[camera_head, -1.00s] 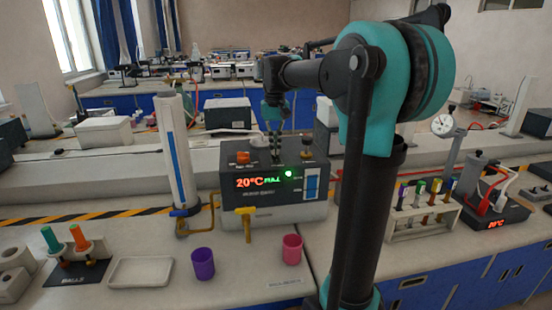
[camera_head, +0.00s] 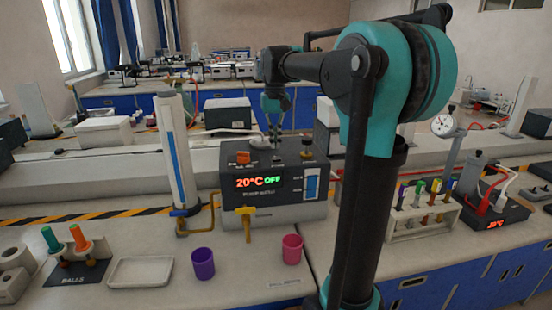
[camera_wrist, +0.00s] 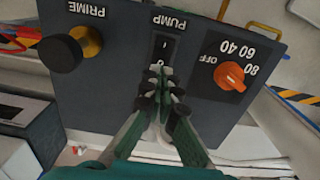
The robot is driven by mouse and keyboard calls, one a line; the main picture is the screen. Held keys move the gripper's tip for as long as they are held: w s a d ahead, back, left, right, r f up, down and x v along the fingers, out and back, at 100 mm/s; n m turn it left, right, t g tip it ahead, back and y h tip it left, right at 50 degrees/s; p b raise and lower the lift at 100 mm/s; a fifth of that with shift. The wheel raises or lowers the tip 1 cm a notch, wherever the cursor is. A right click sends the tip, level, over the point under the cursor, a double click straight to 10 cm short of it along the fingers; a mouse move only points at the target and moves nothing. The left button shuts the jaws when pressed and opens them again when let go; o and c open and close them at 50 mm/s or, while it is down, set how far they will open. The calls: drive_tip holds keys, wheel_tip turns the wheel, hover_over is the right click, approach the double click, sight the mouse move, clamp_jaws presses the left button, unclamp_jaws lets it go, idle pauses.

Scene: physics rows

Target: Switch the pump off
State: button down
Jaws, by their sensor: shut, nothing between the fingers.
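The head view shows my gripper (camera_head: 276,143) just above the back of the unit.
An orange dial (camera_wrist: 232,75) and a black PRIME knob (camera_wrist: 62,53) flank the switch. A tall white column (camera_head: 178,150) stands left of the unit. Purple (camera_head: 203,263) and pink (camera_head: 292,249) cups stand in front.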

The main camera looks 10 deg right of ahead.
sight(275, 156)
drive_tip(key=shift+r, duration=2.1)
